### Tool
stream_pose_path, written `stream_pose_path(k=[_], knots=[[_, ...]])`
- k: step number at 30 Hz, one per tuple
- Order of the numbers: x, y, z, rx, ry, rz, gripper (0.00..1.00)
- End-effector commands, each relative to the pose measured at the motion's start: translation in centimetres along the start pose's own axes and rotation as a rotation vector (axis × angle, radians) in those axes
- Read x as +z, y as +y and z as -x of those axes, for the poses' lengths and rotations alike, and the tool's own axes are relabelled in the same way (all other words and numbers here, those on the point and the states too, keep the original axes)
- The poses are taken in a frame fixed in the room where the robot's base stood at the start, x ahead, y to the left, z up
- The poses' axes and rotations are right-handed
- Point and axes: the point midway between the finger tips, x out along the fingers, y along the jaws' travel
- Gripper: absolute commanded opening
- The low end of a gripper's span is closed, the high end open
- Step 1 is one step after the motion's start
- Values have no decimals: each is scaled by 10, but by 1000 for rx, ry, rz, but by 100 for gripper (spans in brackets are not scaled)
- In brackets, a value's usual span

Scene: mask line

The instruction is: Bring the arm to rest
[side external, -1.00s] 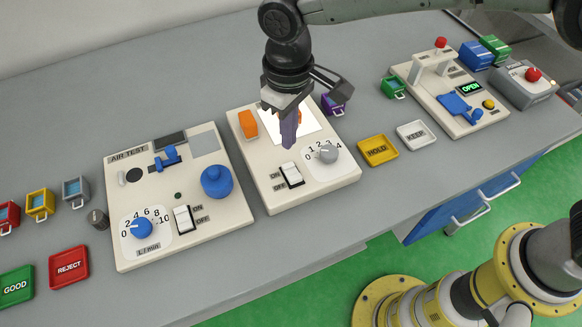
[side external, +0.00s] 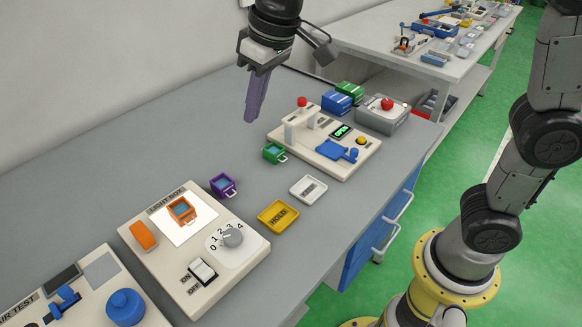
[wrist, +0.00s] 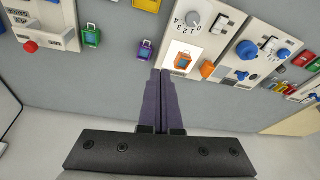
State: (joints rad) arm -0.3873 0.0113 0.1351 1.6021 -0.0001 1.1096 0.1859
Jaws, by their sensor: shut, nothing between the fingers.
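My gripper (side external: 251,118) is in the air above the grey bench, behind the green mask and left of the press station. Its two purple fingers are together with nothing between them; they also show closed in the wrist view (wrist: 160,75). An orange mask (side external: 180,209) lies on the lit white panel of the light box (side external: 240,262). It also shows in the wrist view (wrist: 184,61). A purple mask (side external: 223,185) and a green mask (side external: 274,152) rest on the bench, apart from my gripper.
A yellow HOLD tray (side external: 278,216) and a white KEEP tray (side external: 308,189) lie near the front edge. The air tester (side external: 90,300) is at lower left.

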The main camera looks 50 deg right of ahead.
Motion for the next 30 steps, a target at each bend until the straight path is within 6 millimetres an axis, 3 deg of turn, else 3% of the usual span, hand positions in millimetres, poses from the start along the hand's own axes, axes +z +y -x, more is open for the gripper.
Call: stream_pose_path(k=[1, 3, 9, 14, 18, 24, 30], knots=[[14, 20, 18, 7, 35, -35, 0], [35, 41, 36, 17, 72, -74, 0], [109, 87, 67, 57, 172, -166, 0], [174, 106, 66, 96, 234, -219, 0], [222, 111, 47, 121, 251, -231, 0], [250, 109, 18, 124, 210, -196, 0], [248, 110, 18, 127, 217, -174, 0]])
